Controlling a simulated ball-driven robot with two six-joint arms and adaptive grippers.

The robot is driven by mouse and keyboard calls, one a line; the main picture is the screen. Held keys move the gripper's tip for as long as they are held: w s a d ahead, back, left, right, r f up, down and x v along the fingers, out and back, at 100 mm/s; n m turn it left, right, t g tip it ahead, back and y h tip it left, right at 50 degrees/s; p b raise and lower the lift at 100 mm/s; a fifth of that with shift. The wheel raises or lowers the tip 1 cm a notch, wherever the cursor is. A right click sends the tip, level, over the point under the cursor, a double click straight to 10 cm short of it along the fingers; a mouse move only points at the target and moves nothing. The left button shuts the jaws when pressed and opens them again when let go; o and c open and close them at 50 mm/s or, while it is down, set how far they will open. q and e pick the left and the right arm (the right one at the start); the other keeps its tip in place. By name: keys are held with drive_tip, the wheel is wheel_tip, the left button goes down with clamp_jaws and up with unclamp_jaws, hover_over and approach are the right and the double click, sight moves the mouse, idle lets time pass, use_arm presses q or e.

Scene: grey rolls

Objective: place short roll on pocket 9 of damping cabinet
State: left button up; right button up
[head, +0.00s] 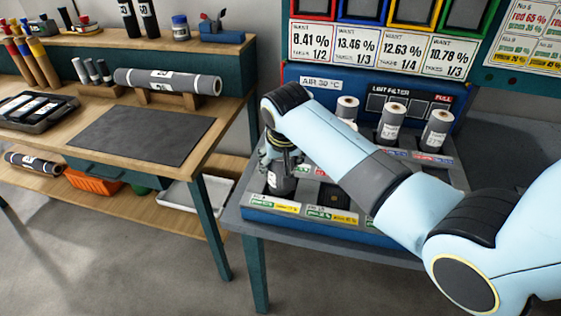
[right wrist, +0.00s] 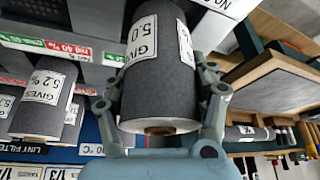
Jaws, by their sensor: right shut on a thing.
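My right gripper (head: 277,158) is shut on a short grey roll (head: 281,184) with a white label reading "GIVES 5.0". The roll is upright over the front left corner of the damping cabinet (head: 305,222); I cannot tell whether its base rests in the pocket there. In the right wrist view the roll (right wrist: 160,75) sits between both fingers (right wrist: 165,105). A bare dark pocket (head: 331,196) lies to its right. No pocket number is readable, so I cannot tell which is pocket 9. My left gripper is not in view.
Several short rolls stand in the cabinet's back row, among them one roll (head: 391,123) and another roll (head: 437,131). My right arm hides part of the cabinet. At left, a wooden bench holds a dark mat (head: 142,136) and a long roll (head: 168,81) on supports.

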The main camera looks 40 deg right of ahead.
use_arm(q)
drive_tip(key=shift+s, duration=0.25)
use_arm(e)
drive_tip(key=o, duration=1.5)
use_arm(q)
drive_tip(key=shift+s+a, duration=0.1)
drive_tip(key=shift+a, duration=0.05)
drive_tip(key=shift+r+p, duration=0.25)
drive_tip(key=shift+p, duration=0.05)
use_arm(e)
drive_tip(key=v, duration=1.2)
drive_tip(key=shift+a, duration=0.1)
